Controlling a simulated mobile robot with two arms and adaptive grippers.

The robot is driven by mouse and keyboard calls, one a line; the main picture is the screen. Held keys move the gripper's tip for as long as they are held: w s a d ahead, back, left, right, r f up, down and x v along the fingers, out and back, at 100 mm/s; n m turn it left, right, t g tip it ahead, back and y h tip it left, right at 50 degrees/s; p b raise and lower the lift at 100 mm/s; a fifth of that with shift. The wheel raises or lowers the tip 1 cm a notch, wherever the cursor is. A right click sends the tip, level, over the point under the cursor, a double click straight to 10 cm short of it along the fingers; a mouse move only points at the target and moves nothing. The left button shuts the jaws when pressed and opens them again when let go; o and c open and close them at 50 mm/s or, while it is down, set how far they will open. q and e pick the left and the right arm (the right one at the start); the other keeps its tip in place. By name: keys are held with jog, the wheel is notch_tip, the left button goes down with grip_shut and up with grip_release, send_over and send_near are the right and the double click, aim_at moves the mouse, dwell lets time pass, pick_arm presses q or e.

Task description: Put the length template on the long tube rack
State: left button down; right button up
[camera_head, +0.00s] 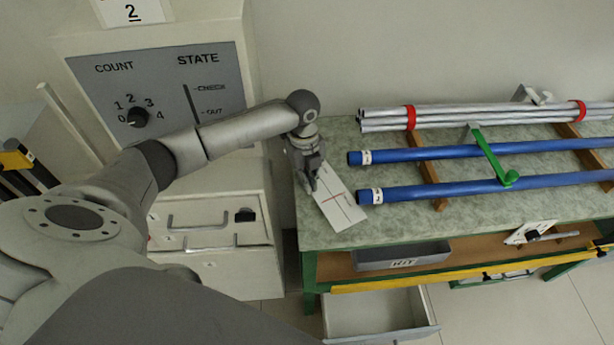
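A white plate with red lines (340,208) is at the left end of the green bench top; it may be the length template. My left gripper (308,182) is at the plate's upper left end, pointing down. Its fingers overlap the plate, and I cannot tell whether they grip it. The tube rack has wooden cross bars (427,172) on the bench. Two long blue tubes, an upper one (445,152) and a lower one (430,190), lie across it. A green bar with a knob (489,155) lies across the blue tubes. My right gripper is out of view.
A bundle of grey tubes with red bands (480,117) lies behind the blue ones. A grey KIT tray (385,258) is on the shelf below the bench top (340,236), above an open drawer (375,314). A COUNT/STATE panel (160,95) stands left.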

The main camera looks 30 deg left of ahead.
pick_arm(q)
jog(key=shift+w+a+r, duration=0.1)
jog(key=shift+w+a, duration=0.3)
jog(key=shift+w, duration=0.2)
jog(key=shift+w+a+f, duration=0.1)
jog(key=shift+f, duration=0.25)
jog(key=shift+f+p, duration=0.35)
jog(key=shift+f, duration=0.15)
jog(key=c, duration=2.2)
grip_release()
jog(key=shift+f, duration=0.15)
jog(key=o, duration=0.6)
jog(key=shift+c, duration=0.2)
